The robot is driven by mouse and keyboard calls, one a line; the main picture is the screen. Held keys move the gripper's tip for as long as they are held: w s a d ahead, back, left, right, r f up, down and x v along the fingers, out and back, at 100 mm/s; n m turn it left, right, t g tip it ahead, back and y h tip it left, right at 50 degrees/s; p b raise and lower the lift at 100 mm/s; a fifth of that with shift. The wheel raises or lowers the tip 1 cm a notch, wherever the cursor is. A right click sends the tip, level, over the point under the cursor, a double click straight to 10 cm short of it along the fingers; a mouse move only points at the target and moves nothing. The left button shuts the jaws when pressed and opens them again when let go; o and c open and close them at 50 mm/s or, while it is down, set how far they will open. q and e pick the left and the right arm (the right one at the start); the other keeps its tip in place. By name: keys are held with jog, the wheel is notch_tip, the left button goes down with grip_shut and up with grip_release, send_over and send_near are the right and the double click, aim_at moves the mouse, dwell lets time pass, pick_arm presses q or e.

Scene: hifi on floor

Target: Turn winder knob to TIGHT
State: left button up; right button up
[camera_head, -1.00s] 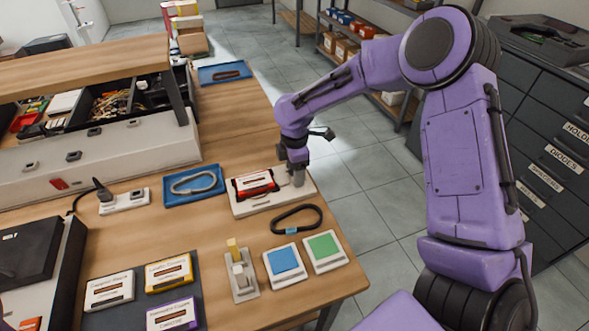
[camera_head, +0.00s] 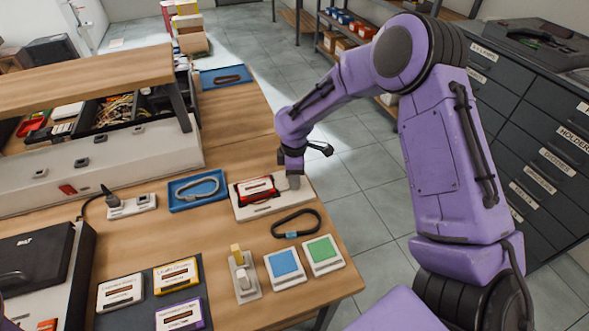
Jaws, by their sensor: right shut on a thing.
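The winder is a white base plate (camera_head: 277,205) on the right side of the wooden table, with a red cassette (camera_head: 257,188) with a pale label lying on it. My right gripper (camera_head: 293,181) points down at the right end of this plate, beside the cassette. It is shut on what appears to be the winder knob, which its fingers hide. I cannot read any TIGHT mark or the knob's angle. My left gripper does not show; only a sliver of purple arm is at the left edge.
A black belt loop (camera_head: 297,212), a blue pad (camera_head: 284,263), a green pad (camera_head: 322,249) and a switch (camera_head: 243,277) lie in front of the winder. A blue tray (camera_head: 176,200) with a grey loop is to its left. The table's right edge is close to the gripper.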

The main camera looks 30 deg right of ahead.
jog(key=m+p, duration=0.2)
jog(key=m, duration=0.1)
jog(key=shift+r+p, duration=0.3)
jog(key=shift+p, duration=0.05)
jog(key=m+p, duration=0.2)
jog(key=m, duration=0.1)
jog(key=shift+f+m+p, duration=0.1)
jog(key=shift+m+p, duration=0.95)
jog(key=shift+m, duration=0.45)
jog(key=shift+f+m+p, duration=0.15)
jog(key=shift+m+p, duration=0.5)
jog(key=shift+m, duration=1.05)
jog(key=shift+w, duration=0.1)
jog(key=o, duration=1)
jog(key=shift+o, duration=0.2)
